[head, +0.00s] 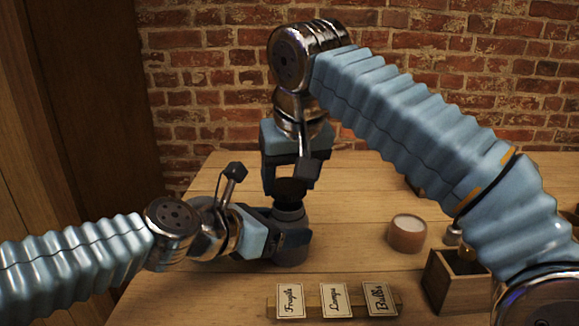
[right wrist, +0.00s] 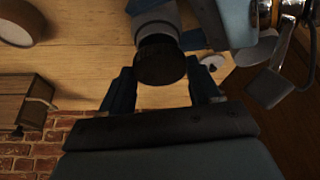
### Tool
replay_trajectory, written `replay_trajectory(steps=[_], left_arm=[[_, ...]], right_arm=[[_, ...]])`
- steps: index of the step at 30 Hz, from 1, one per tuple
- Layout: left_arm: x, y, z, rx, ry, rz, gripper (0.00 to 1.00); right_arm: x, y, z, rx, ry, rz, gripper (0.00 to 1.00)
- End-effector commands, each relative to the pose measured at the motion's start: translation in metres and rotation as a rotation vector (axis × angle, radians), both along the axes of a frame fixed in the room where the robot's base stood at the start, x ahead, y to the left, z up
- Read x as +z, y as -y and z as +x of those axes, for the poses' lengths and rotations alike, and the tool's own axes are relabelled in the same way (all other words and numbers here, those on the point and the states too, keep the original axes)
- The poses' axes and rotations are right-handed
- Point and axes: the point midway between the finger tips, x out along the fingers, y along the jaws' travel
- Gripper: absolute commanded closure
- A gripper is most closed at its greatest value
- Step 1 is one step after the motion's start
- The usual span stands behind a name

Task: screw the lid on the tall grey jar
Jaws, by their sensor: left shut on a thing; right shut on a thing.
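The tall grey jar (head: 290,214) stands upright on the table in the head view, partly hidden by my left gripper (head: 285,236), which is shut on its side. The dark lid (head: 291,188) is at the jar's mouth and looks level. My right gripper (head: 291,180) points down from above and is shut on the lid. In the right wrist view the dark lid (right wrist: 160,62) is between the fingers of my right gripper (right wrist: 162,88), with the grey jar (right wrist: 157,22) just beyond it. I cannot tell how far the threads are engaged.
A brown round jar with a pale top (head: 407,234) stands to the right. A wooden box (head: 455,284) with small items is at the lower right. A rack with several label cards (head: 333,300) lies in front. A brick wall (head: 210,80) closes off the back.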

Motion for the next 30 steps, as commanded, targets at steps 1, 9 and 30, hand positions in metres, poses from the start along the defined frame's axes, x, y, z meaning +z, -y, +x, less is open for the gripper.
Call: replay_trajectory(steps=[1,9,30], left_arm=[[0.0,0.0,0.0,0.0,0.0,0.0,0.79],[0.0,0.0,0.0,0.0,0.0,0.0,0.79],[0.0,0.0,0.0,0.0,0.0,0.0,0.79]], right_arm=[[-0.001,0.0,0.0,-0.001,0.001,0.001,0.65],[0.0,0.0,0.0,0.0,0.001,0.0,0.65],[-0.018,0.0,0.0,0.0,0.001,0.0,0.65]])
